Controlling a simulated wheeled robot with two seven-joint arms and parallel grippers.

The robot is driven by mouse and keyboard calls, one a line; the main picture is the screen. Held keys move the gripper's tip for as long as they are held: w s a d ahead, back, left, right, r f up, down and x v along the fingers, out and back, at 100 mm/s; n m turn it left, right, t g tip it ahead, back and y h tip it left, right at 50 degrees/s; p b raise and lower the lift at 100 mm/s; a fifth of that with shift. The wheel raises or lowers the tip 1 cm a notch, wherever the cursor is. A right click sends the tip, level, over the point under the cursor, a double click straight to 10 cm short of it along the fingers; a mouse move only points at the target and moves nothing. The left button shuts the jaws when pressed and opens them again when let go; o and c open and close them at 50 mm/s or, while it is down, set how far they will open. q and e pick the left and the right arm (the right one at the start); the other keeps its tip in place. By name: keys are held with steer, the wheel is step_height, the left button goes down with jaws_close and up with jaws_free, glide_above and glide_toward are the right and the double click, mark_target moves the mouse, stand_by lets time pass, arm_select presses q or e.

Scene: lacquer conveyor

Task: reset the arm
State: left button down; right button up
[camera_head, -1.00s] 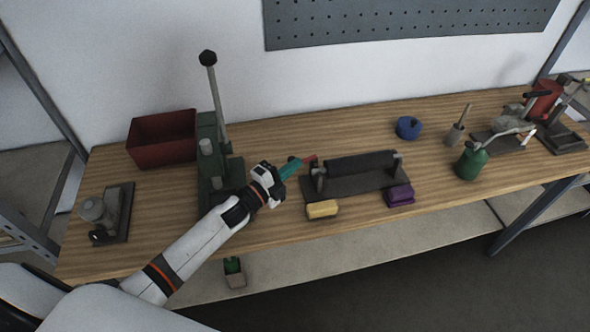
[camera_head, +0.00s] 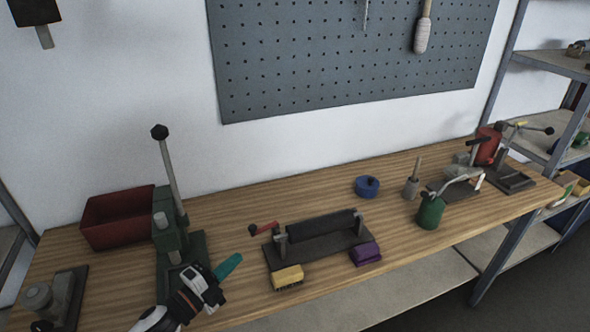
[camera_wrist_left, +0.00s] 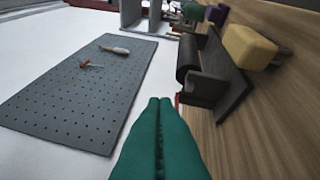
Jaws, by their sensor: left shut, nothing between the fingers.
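My left gripper (camera_head: 229,266) has teal fingers and is low over the front left of the workbench in the head view, in front of the green lever press (camera_head: 183,246). In the left wrist view its two fingers (camera_wrist_left: 160,104) lie side by side, shut with nothing between them. It is apart from the dark roller device (camera_head: 318,240) with a red-handled crank (camera_head: 264,228), which stands to its right. The left forearm is mostly below the frame. My right gripper is not in view.
A yellow block (camera_head: 287,277) and a purple block (camera_head: 365,253) lie before the roller. A red bin (camera_head: 118,219) stands at the back left. A blue pot (camera_head: 367,187) and a green can (camera_head: 430,212) stand further right. A pegboard (camera_head: 350,60) hangs behind.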

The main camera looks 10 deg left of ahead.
arm_select(q)
steer(key=s+f+n+y, duration=0.1)
steer(key=n+y, duration=0.1)
steer(key=n, duration=0.1)
steer(key=s+f+n+g+y, duration=0.1)
steer(key=n+y, duration=0.1)
steer(key=n, duration=0.1)
steer(key=s+f+n+g+y, duration=0.1)
steer(key=s+f+n+y, duration=0.1)
steer(key=n+y, duration=0.1)
steer(key=shift+d+n, duration=0.2)
steer(key=shift+n, duration=0.4)
steer(key=s+d+f+n+g+y, duration=0.15)
steer(key=s+n+g, duration=0.35)
steer(key=s, duration=0.5)
steer(key=s+d+f+n+g+h, duration=0.1)
steer(key=s+d+f+n+g, duration=0.2)
steer(key=s+g, duration=0.5)
step_height(320, 180, down, 24)
steer(key=s, duration=0.3)
steer(key=s+a+f+b, duration=0.1)
steer(key=s+a+f, duration=0.1)
steer(key=s+f, duration=1.4)
step_height(320, 180, down, 2)
steer(key=shift+s+a+f+g+y, duration=0.2)
steer(key=shift+s+a+g+y, duration=0.1)
steer(key=shift+a+g+y, duration=0.1)
